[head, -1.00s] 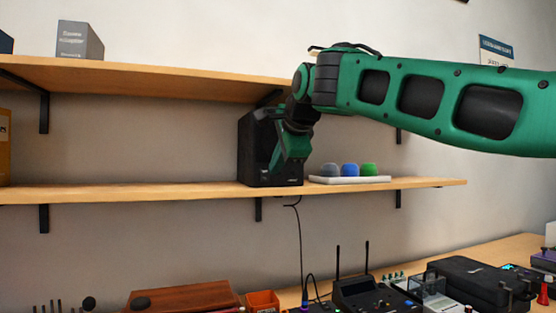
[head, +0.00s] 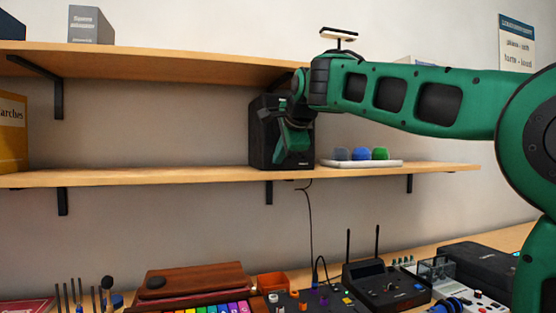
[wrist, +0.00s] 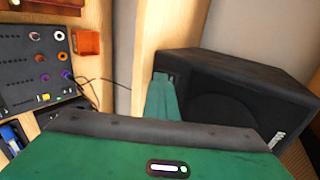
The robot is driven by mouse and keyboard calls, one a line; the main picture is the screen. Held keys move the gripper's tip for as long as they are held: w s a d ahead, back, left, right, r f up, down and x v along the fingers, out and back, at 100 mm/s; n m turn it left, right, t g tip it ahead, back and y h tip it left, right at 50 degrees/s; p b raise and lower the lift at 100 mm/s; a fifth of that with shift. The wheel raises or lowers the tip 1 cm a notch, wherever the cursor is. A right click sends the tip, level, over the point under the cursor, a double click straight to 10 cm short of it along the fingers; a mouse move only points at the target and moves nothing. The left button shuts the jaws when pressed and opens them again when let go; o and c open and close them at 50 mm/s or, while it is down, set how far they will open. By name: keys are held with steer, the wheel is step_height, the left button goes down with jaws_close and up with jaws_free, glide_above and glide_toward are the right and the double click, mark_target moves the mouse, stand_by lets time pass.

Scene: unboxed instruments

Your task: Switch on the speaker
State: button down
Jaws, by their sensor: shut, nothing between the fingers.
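The black speaker (head: 262,140) stands on the lower wooden shelf, with a cable hanging below it. My gripper (head: 292,160) is in front of the speaker's face in the head view and hides part of it. In the wrist view the speaker (wrist: 240,95) fills the right side, and my gripper's green finger (wrist: 163,82) reaches up to its front edge, by a small dark detail there. My gripper is shut and empty. I cannot tell whether the fingertip touches the speaker.
A white tray (head: 345,164) with grey, blue and green domed things sits right of the speaker on the lower shelf (head: 150,178). An upper shelf (head: 150,72) runs above. The bench below is crowded with a mixer (wrist: 40,65), a device with two antennas (head: 385,285) and a wooden case (head: 190,280).

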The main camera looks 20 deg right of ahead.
steer(key=shift+w+f, duration=0.15)
steer(key=shift+f, duration=0.45)
stand_by(0.3)
